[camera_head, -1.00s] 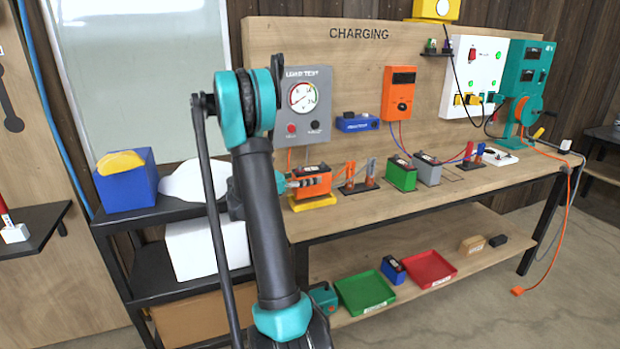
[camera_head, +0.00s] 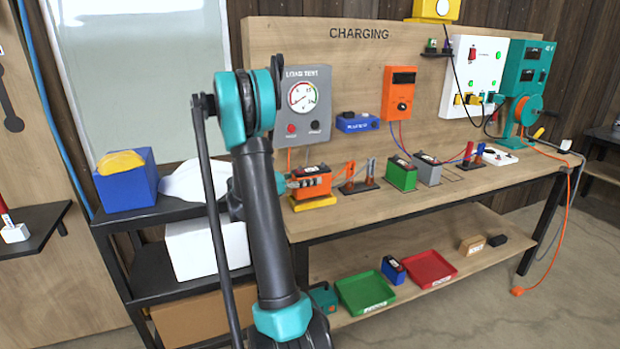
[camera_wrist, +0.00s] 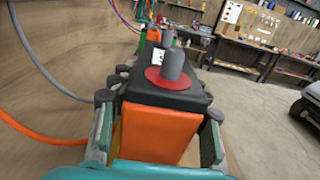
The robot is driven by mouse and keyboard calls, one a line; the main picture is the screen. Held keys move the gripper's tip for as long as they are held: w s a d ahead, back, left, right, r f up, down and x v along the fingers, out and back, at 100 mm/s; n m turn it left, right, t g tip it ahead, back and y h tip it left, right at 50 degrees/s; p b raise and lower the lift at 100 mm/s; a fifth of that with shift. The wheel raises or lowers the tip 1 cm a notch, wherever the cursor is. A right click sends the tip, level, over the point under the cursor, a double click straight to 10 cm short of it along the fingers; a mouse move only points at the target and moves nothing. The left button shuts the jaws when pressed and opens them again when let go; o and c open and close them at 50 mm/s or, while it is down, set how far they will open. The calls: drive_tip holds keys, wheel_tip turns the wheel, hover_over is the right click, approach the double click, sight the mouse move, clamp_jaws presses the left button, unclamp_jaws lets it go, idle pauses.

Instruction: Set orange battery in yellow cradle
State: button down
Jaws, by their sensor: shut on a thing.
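The orange battery (camera_head: 314,184) has a dark top and stands upright over the yellow cradle (camera_head: 313,203) at the left end of the bench. It looks seated on the cradle or just above it; I cannot tell which. My gripper (camera_head: 297,182) reaches in from the left and is shut on the battery. In the wrist view the battery (camera_wrist: 158,132) sits between both fingers of my gripper (camera_wrist: 158,125), with a grey post on a red disc on its black top.
A clamp stand (camera_head: 358,180) is just right of the cradle, then a green battery (camera_head: 400,174) and a grey battery (camera_head: 427,170). The load test gauge (camera_head: 304,104) stands behind. Cables run close beside the battery in the wrist view. The bench's front strip is clear.

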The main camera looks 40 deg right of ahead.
drive_tip(key=shift+f, duration=1.7)
drive_tip(key=c, duration=0.7)
unclamp_jaws()
drive_tip(key=shift+f, duration=0.1)
drive_tip(key=v, duration=1.2)
